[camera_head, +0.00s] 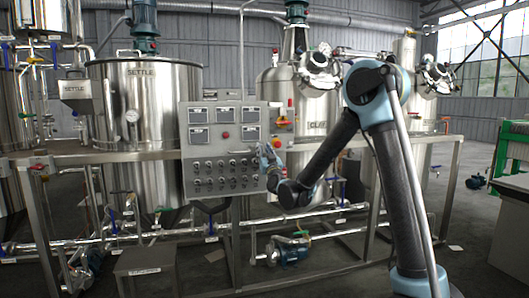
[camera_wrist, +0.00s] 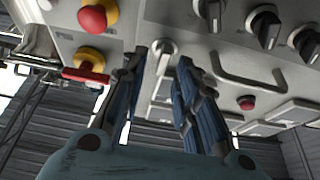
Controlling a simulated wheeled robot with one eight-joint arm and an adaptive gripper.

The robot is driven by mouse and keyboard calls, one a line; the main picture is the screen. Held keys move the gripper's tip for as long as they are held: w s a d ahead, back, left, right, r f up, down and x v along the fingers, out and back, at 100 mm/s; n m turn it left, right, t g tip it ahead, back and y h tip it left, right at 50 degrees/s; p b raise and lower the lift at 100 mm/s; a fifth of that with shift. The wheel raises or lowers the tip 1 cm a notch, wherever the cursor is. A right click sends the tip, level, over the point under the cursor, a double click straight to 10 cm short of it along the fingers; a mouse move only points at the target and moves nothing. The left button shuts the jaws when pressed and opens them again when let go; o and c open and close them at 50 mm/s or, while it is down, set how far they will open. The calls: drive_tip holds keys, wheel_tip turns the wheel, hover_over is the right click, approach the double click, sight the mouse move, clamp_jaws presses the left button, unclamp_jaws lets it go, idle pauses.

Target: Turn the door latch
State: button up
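The control panel (camera_head: 225,150) stands in front of the tanks in the head view. In the wrist view its light grey face (camera_wrist: 130,22) fills the top, seen upside down. A small silver piece that looks like the door latch (camera_wrist: 163,47) sits on this face, its end showing between my fingertips. My gripper (camera_wrist: 163,60) is open, with its two dark blue fingers apart on either side of the latch. I cannot tell whether a finger touches it. In the head view my gripper (camera_head: 270,158) is at the panel's right edge, small and partly hidden by my wrist.
A dark bar handle (camera_wrist: 245,80), a small red button (camera_wrist: 246,103) and black rotary knobs (camera_wrist: 264,28) lie right of my fingers. Steel tanks (camera_head: 145,120), railings and pipes stand around the panel.

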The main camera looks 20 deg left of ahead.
drive_tip(key=shift+w+a+r, duration=0.25)
drive_tip(key=shift+w+a, duration=0.1)
drive_tip(key=shift+w, duration=0.2)
drive_tip(key=shift+c, duration=0.5)
clamp_jaws()
